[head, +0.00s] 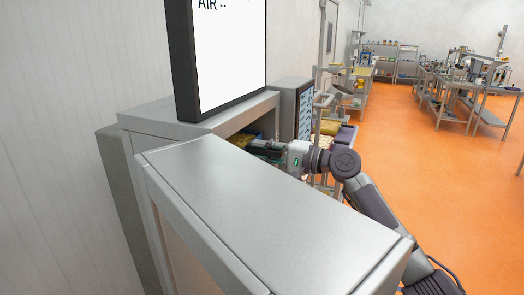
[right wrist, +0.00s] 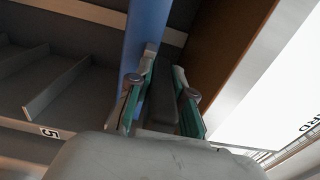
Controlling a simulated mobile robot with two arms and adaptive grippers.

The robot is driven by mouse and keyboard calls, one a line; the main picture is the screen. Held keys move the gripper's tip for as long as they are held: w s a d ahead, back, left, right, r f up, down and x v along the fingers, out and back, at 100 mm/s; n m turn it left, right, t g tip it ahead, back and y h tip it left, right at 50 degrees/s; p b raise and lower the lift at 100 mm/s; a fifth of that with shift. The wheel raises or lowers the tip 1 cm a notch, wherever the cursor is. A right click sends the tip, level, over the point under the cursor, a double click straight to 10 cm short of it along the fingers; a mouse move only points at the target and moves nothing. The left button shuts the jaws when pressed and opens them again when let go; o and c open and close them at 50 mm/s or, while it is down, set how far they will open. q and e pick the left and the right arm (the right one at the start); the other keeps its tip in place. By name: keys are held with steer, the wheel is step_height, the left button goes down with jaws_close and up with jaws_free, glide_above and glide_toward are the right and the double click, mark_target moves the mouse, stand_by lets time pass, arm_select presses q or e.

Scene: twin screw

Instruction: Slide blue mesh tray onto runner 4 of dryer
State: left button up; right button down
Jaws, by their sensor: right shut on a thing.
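My right gripper (head: 262,145) reaches into the opening of the grey metal dryer (head: 165,122) in the head view. A small part of the blue tray (head: 254,131) shows just beyond it, near yellowish material. In the right wrist view the tray's blue side (right wrist: 146,35) runs upward from my right gripper (right wrist: 165,105), which is shut on the tray. The exact contact is partly hidden by the fingers. At left are dark runners (right wrist: 62,85), and a label marked 5 (right wrist: 48,132). No label 4 is readable. My left gripper is not in view.
A large grey metal panel (head: 250,200) fills the foreground, close to my right arm. A black-framed screen (head: 230,50) stands on the dryer. A brown surface (right wrist: 222,50) lies close right of the fingers. A shelved cart (head: 330,130) stands beyond; orange floor at right is open.

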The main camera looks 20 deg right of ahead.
steer(key=shift+r, duration=0.3)
steer(key=shift+r+p, duration=0.2)
steer(key=shift+p, duration=0.1)
steer(key=shift+r+p, duration=0.3)
steer(key=shift+r, duration=0.05)
steer(key=shift+d, duration=0.1)
steer(key=shift+s+d+f, duration=0.1)
steer(key=shift+s+d, duration=0.1)
steer(key=shift+s, duration=0.15)
steer(key=shift+b+v, duration=0.8)
steer(key=shift+v, duration=1.2)
